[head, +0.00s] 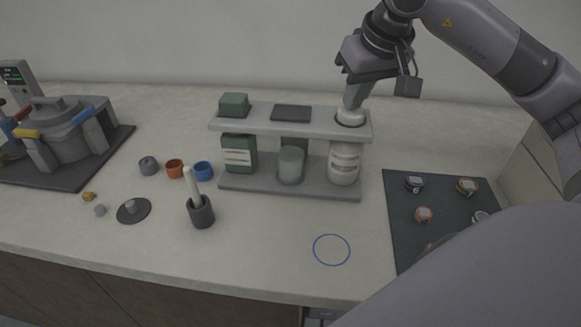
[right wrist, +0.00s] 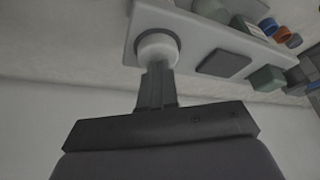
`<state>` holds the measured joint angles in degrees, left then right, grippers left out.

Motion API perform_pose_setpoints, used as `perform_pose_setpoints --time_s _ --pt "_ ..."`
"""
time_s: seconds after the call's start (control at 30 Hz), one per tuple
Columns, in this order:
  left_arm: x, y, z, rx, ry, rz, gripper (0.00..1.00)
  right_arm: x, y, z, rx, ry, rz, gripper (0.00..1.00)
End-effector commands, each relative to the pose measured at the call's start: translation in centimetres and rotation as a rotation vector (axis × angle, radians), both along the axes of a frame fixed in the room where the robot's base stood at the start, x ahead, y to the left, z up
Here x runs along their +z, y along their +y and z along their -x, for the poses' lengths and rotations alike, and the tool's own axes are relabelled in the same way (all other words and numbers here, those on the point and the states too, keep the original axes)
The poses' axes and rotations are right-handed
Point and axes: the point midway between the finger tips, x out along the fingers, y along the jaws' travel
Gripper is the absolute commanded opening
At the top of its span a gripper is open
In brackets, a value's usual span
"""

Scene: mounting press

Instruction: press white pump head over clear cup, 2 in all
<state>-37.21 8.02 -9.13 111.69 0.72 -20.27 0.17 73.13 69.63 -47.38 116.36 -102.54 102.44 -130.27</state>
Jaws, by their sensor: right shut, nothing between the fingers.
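The white pump head (head: 350,117) sits in the right end of the grey rack's upper shelf, above a white banded bottle (head: 344,162). It also shows in the right wrist view (right wrist: 157,48). A translucent, clear-looking cup (head: 291,165) stands on the rack's base, left of the bottle. My right gripper (head: 351,106) is shut and empty, pointing down with its fingertips right at the top of the pump head; in the right wrist view the fingers hide part of it. I cannot tell whether they press on it. My left gripper is not in view.
The grey rack (head: 270,127) also holds a green box (head: 234,104) and a dark pad (head: 291,113). A dark cup with a pestle (head: 201,213) stands in front. A dark mat (head: 405,222) with small round items lies right. A blue ring (head: 331,250) marks clear counter.

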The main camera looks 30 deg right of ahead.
Motion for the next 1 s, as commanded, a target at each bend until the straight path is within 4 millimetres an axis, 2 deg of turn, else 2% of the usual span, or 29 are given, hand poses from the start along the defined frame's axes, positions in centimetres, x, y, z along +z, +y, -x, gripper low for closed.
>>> perform_pose_setpoints --time_s 0.17,0.47,1.0 --pt "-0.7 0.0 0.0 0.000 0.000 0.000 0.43 -1.0 0.0 0.1 0.001 0.005 0.000 0.00" --pt "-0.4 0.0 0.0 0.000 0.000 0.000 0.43 -0.8 0.0 0.1 0.001 0.007 0.000 0.00" --pt "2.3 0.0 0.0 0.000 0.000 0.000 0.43 2.2 0.0 0.1 0.001 0.006 0.001 0.00"
